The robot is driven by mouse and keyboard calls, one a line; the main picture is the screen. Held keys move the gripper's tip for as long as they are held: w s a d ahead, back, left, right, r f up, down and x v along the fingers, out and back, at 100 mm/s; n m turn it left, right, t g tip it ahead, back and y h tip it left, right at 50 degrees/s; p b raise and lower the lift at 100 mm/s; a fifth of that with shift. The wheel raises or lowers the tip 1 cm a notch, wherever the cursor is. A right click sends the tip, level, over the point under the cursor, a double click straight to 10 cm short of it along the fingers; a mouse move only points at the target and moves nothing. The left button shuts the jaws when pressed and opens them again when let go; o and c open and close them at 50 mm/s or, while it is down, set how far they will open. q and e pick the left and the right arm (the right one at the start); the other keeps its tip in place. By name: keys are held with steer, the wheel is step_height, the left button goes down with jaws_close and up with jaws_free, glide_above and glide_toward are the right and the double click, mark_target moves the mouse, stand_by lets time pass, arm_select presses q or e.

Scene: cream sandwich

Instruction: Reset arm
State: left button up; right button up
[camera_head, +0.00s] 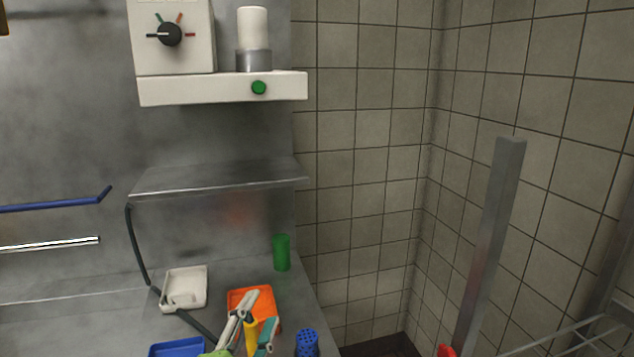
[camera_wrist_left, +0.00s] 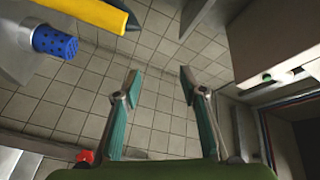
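My left gripper (camera_head: 260,307) is at the bottom of the head view, in front of the orange tray. Its fingers also show in the left wrist view (camera_wrist_left: 161,80), spread apart with nothing between them and the tiled floor beyond. A yellow object (camera_head: 251,338) shows between the fingers in the head view. In the left wrist view a yellow object with a dark tip (camera_wrist_left: 85,10) is well apart from the fingers. My right gripper is in neither view.
An orange tray (camera_head: 236,296), white dish (camera_head: 185,287), green cup (camera_head: 282,252), blue tray (camera_head: 176,348) and blue perforated container (camera_head: 307,344) are on the metal counter. A metal shelf (camera_head: 220,179) overhangs it. A metal post (camera_head: 490,240) stands right; tiled walls lie behind.

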arm_select(q)
steer(key=s+a+f+n+g+y, duration=0.1)
steer(key=s+a+f+n+g, duration=0.15)
steer(key=f, duration=0.35)
steer(key=s+a+f+n+g+y, duration=0.2)
steer(key=a+f+n, duration=0.1)
steer(key=f, duration=0.3)
steer(key=s+a+f+n+g, duration=0.2)
steer(key=s+f+n+g, duration=0.25)
steer(key=s+f, duration=0.55)
steer(key=s+a+f+n+g, duration=0.3)
steer(key=s+f+g, duration=0.35)
steer(key=s, duration=0.75)
step_height(320, 180, down, 26)
steer(key=s, duration=0.1)
steer(key=s+a+f+g, duration=0.1)
steer(key=s+a+f, duration=0.1)
steer(key=s+f, duration=1.5)
steer(key=shift+s+a+m+g+y, duration=0.15)
steer(key=shift+a+m+g+y, duration=0.15)
steer(key=shift+g+y, duration=0.1)
